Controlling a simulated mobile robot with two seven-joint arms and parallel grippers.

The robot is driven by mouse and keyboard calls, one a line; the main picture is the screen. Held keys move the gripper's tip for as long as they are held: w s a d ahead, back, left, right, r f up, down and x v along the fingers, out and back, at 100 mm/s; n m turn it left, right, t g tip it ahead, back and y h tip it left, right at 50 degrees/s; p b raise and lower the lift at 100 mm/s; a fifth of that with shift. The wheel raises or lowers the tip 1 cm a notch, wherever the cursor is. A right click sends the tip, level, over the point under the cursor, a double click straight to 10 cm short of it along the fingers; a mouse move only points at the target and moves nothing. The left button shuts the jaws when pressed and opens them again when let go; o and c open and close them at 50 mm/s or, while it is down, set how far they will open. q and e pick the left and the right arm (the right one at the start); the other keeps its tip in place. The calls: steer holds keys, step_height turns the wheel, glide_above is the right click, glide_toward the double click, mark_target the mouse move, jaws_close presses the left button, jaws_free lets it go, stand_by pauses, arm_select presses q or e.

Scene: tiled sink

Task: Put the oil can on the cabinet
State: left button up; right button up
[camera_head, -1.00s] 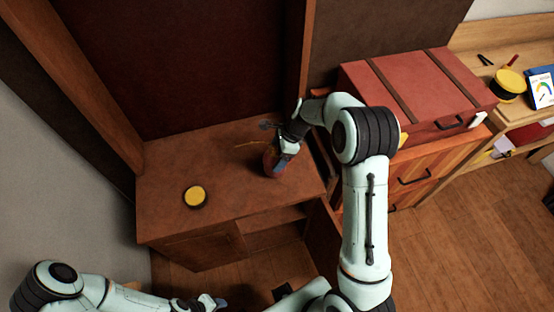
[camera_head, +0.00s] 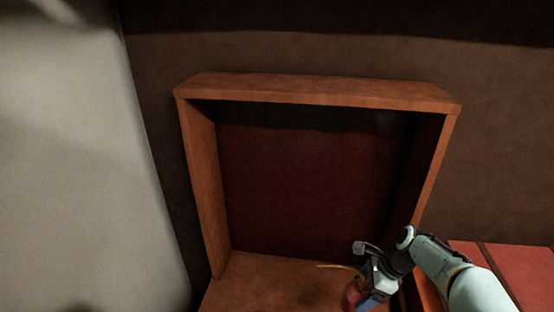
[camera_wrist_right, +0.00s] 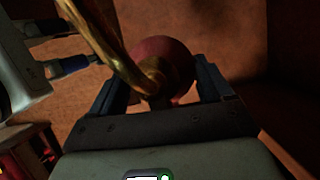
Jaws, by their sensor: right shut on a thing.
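The oil can has a round dark red body (camera_head: 352,294) and a thin golden spout pointing left. It is at the bottom of the head view, partly hidden by my right gripper (camera_head: 368,288). In the right wrist view the can's red body (camera_wrist_right: 160,52) sits between the two fingers of my right gripper (camera_wrist_right: 163,88), which is shut on it. The golden spout or handle crosses in front. The cabinet's brown top (camera_head: 255,283) lies behind and left of the can. I cannot tell whether the can touches it. My left gripper (camera_wrist_right: 85,48) shows at the wrist view's left edge, fingers apart and empty.
A wooden frame (camera_head: 320,88) with a dark red back panel (camera_head: 310,185) rises behind the cabinet top. A pale wall (camera_head: 70,160) is at left. A red case (camera_head: 515,272) stands right of my right arm. The visible cabinet top is clear.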

mark_target(343, 303)
steer(key=a+f+n+g, duration=0.1)
steer(key=f+n, duration=0.1)
steer(key=n, duration=0.1)
steer(key=a+f+n+g, duration=0.1)
steer(key=a+f+n, duration=0.1)
steer(key=n, duration=0.1)
steer(key=a+f+n+g, duration=0.1)
steer(key=a+f+n, duration=0.1)
steer(key=n, duration=0.2)
steer(key=shift+s+f+g+h, duration=0.1)
steer(key=shift+f+g+h, duration=0.2)
steer(key=shift+g, duration=0.1)
steer(key=s+a+f+n+g+h, duration=0.1)
steer(key=a+f+n+h, duration=0.2)
steer(key=n, duration=0.8)
steer(key=shift+s+a+f+g+h, duration=0.3)
steer(key=shift+a+f+h, duration=0.1)
steer(key=shift+f, duration=0.9)
steer(key=shift+s, duration=0.1)
